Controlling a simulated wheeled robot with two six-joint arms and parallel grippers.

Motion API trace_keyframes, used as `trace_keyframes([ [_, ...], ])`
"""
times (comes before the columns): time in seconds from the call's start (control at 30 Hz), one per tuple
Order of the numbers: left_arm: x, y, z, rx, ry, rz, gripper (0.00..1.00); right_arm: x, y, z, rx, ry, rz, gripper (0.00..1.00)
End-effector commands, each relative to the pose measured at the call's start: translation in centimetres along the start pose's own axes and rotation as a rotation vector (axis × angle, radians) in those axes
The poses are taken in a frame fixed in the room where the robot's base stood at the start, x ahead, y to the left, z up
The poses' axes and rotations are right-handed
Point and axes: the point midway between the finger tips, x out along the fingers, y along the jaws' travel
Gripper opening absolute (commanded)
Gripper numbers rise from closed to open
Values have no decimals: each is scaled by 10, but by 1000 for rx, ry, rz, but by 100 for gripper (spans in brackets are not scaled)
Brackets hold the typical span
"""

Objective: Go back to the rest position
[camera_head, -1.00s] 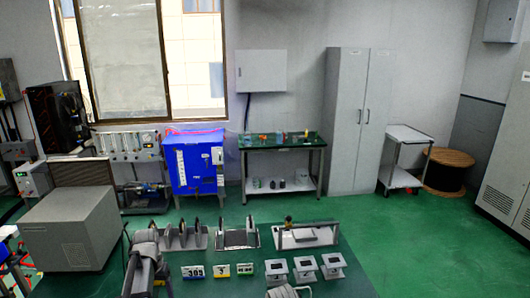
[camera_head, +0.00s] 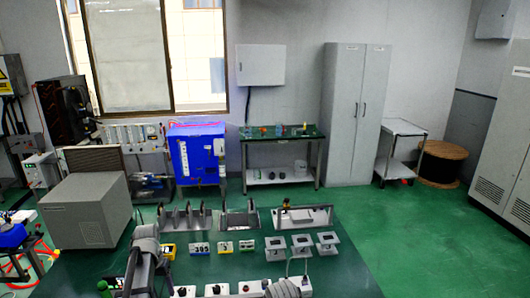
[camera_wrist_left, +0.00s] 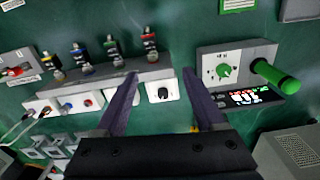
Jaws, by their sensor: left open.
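My left gripper (camera_wrist_left: 161,75) shows in the left wrist view with its two dark fingers apart and nothing between them. Beyond the fingers are a white panel with a dark knob (camera_wrist_left: 163,92) and a grey box with a green knob and a green cylinder (camera_wrist_left: 236,72). I cannot tell whether the fingers touch anything. In the head view my left arm comes in at the lower left over the green table (camera_head: 215,272), and its fingertips are hard to make out. A grey ridged part at the bottom centre looks like my right arm; its gripper is not visible.
The table holds a grey box (camera_head: 88,210), metal stands (camera_head: 183,219), number cards (camera_head: 199,248) and several white blocks (camera_head: 302,244). Along the front edge are white panels with knobs (camera_head: 215,290). A blue cabinet (camera_head: 196,158) and green bench (camera_head: 283,138) stand behind. Floor right of the table is clear.

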Motion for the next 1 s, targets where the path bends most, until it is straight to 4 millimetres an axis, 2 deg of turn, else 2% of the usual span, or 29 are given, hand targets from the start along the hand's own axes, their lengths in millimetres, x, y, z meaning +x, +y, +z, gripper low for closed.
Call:
trace_keyframes([
  [0.37,16,52,19,52,-10,-10,71,16,-2,-1,0,0,0,68],
  [0.57,31,98,42,102,-18,-23,71,31,-3,-2,1,0,0,68],
  [0.77,55,163,85,182,-30,-43,71,55,-5,-3,1,0,0,68],
  [0.9,77,215,134,259,-37,-67,71,77,-7,-4,1,0,0,68],
  [1.0,89,242,166,307,-39,-83,71,89,-8,-5,1,0,0,68],
])
